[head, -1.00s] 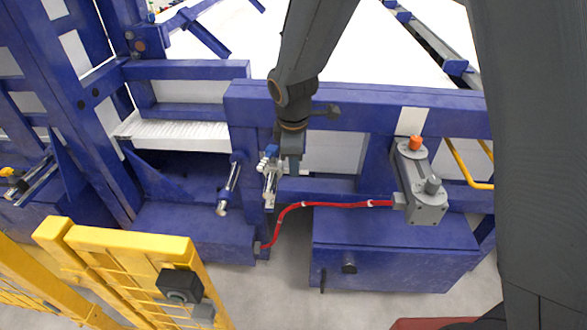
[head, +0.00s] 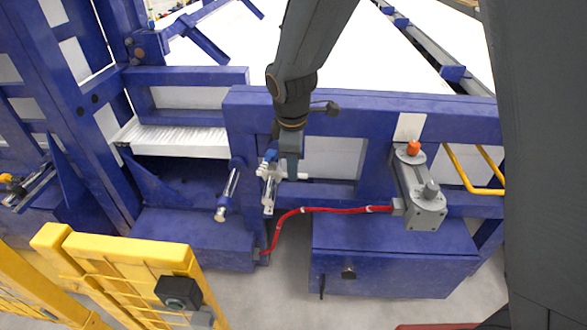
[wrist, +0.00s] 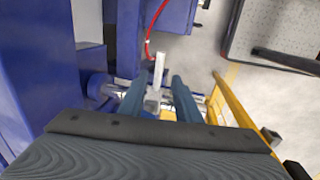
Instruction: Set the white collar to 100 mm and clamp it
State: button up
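A white collar (head: 265,171) sits on a small metal rod fitting at the blue frame's middle post in the head view. A pale bar (head: 300,176) sticks out to its right. My gripper (head: 289,170) points down right beside the collar and partly hides it. In the wrist view, my gripper's two dark blue fingers (wrist: 158,97) stand apart. A pale upright bar (wrist: 158,72) shows between them, with a gap visible on each side. I cannot tell whether a finger touches it. The scale marks and the collar's exact position are too small to read.
A second metal cylinder (head: 228,192) leans left of the collar. A red hose (head: 325,209) runs to a grey unit with an orange cap (head: 413,148) at the right. Blue beams (head: 350,112) surround the arm. A yellow guard (head: 125,252) stands front left.

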jog(key=r, duration=0.2)
jog(key=s+r, duration=0.1)
jog(key=r, duration=0.2)
jog(key=shift+r, duration=0.2)
